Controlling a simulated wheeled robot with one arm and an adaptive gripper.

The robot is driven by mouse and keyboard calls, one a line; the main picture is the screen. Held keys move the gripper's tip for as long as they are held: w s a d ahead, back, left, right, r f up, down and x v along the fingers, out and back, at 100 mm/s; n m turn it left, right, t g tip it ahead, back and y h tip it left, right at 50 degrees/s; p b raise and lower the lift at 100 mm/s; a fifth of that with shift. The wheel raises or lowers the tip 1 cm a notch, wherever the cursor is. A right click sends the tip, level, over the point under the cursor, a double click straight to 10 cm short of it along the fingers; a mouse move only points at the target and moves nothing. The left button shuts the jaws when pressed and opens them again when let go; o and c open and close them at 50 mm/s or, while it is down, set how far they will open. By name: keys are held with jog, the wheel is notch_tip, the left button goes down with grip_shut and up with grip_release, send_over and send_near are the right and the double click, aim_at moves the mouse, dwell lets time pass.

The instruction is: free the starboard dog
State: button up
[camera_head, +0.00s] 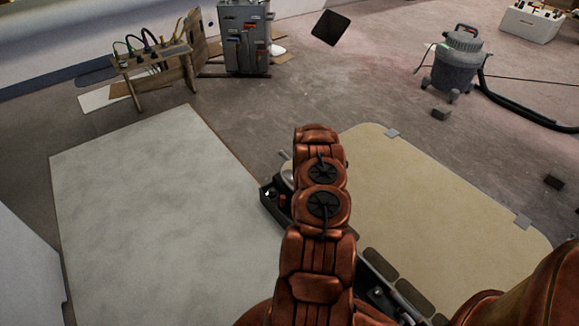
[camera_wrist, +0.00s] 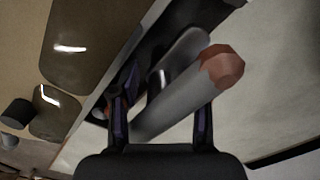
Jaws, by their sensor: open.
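In the wrist view a grey lever (camera_wrist: 178,104) with a reddish-brown tip (camera_wrist: 222,67) runs diagonally between the fingers of my gripper (camera_wrist: 165,97). It looks like the handle of a dog. The gripper is open, with a finger on each side of the lever; whether either touches it I cannot tell. In the head view a dark fitting with a light lever (camera_head: 284,177) shows just left of my arm, mostly hidden behind it. My gripper is hidden there too. Another dark fitting (camera_head: 377,292) lies lower right. The frames do not show which dog is starboard.
A cream panel (camera_head: 440,205) lies right of my arm, a pale board (camera_head: 150,215) left. Dark rounded pads (camera_wrist: 82,40) lie beside the dark strip. A vacuum (camera_head: 455,68), a grey tool cabinet (camera_head: 243,40) and a wooden stand (camera_head: 185,65) stand farther back on open floor.

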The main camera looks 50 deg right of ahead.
jog(key=n+b, duration=0.2)
jog(key=n, duration=0.3)
jog(key=shift+s+f, duration=0.1)
jog(key=r+p, duration=0.1)
jog(key=r, duration=0.3)
jog(key=r+p, duration=0.1)
jog(key=r, duration=0.3)
jog(key=w+r+p, duration=0.1)
jog(key=r, duration=0.3)
jog(key=shift+a+r+p, duration=0.3)
jog(key=shift+a+p, duration=0.05)
jog(key=w+a+r+m+p, duration=0.1)
jog(key=a+r+p, duration=0.1)
jog(key=r, duration=0.6)
jog(key=w+a+r+m+g+p, duration=0.1)
jog(key=a+r+p, duration=0.1)
jog(key=r, duration=0.7)
jog(key=shift+a+m+h, duration=0.4)
jog(key=shift+a, duration=0.45)
jog(key=shift+w, duration=0.1)
